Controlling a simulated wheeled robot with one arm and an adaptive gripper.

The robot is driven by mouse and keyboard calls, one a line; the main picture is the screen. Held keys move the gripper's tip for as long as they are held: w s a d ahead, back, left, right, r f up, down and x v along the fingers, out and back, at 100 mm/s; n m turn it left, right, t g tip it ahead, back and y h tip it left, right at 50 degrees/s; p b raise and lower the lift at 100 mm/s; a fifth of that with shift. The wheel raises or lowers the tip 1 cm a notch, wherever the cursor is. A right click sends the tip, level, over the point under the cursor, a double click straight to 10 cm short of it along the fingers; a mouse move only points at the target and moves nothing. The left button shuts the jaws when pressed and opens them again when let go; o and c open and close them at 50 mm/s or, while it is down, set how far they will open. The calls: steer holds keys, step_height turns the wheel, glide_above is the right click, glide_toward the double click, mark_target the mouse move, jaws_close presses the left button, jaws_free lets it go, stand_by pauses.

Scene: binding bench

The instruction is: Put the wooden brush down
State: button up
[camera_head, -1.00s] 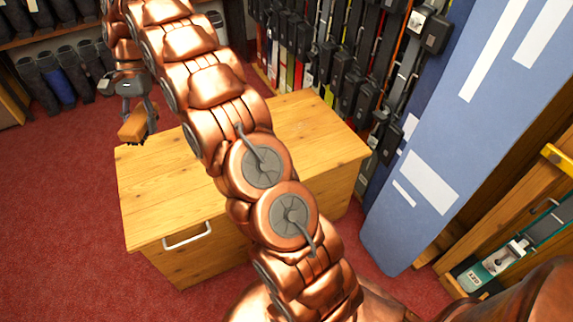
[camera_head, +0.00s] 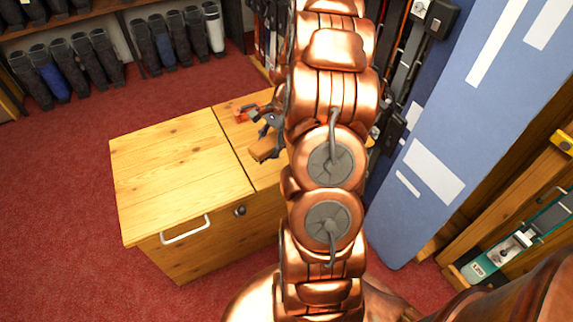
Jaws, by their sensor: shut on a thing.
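The wooden brush (camera_head: 264,149) is a small orange-brown block over the right part of the wooden bench top (camera_head: 175,160). My gripper (camera_head: 274,147) is shut on it, seen just left of my copper arm. The gripper's right side is partly hidden by my arm. I cannot tell whether the brush touches the bench top or hangs a little above it. An orange-red item (camera_head: 246,113) shows on the bench just behind the gripper; its shape is too small to tell.
The left half of the bench top is bare. A white handle (camera_head: 186,231) and a dark knob (camera_head: 240,210) are on its front. A large blue board (camera_head: 425,150) stands at the right. Boots (camera_head: 100,55) line shelves at the back left. My arm covers the bench's right end.

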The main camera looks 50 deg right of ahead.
steer(key=s+f+m+t+b, duration=0.1)
steer(key=s+f+m, duration=0.15)
steer(key=s, duration=0.45)
steer(key=s+f+m, duration=0.1)
steer(key=s+f, duration=0.3)
steer(key=s, duration=0.3)
steer(key=w+d, duration=0.2)
steer(key=w, duration=0.2)
steer(key=w+d+f+b, duration=0.1)
steer(key=w+d, duration=0.2)
steer(key=w, duration=0.2)
steer(key=w+d+f, duration=0.1)
steer(key=w+d, duration=0.1)
steer(key=w, duration=0.3)
steer(key=shift+d, duration=0.25)
steer(key=shift+w+f+b, duration=0.15)
steer(key=shift+f+b, duration=0.4)
steer(key=shift+f, duration=1.15)
steer(key=shift+f, duration=0.1)
steer(key=o, duration=1.3)
steer(key=shift+h, duration=0.3)
